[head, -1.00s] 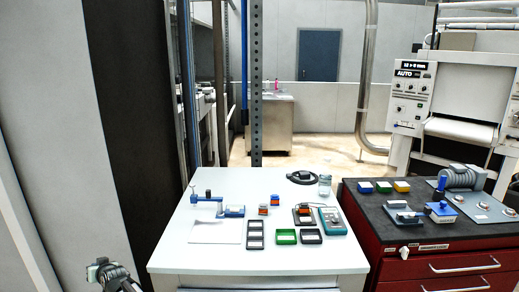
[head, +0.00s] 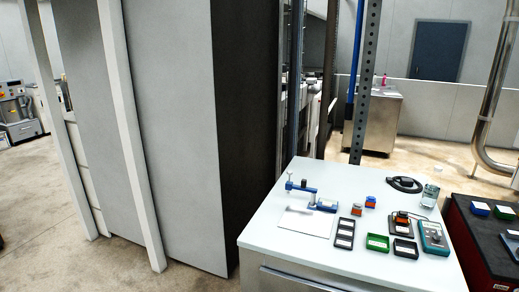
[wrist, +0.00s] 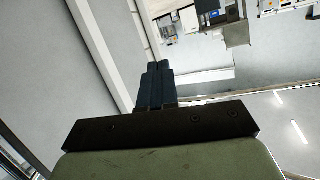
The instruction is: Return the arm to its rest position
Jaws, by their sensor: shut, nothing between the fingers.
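My gripper (wrist: 156,85) shows in the wrist view, its two dark fingers together with nothing between them. It points into open room, away from the table, toward pale walls and distant equipment. My gripper and arm are out of sight in the head view.
In the head view a white table (head: 275,233) at lower right holds a blue clamp device (head: 314,195), a green tray (head: 378,242), black trays and a teal meter (head: 433,238). A dark-topped red cabinet (head: 485,240) stands right of it. A tall grey panel (head: 175,120) stands left; floor (head: 60,225) is clear.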

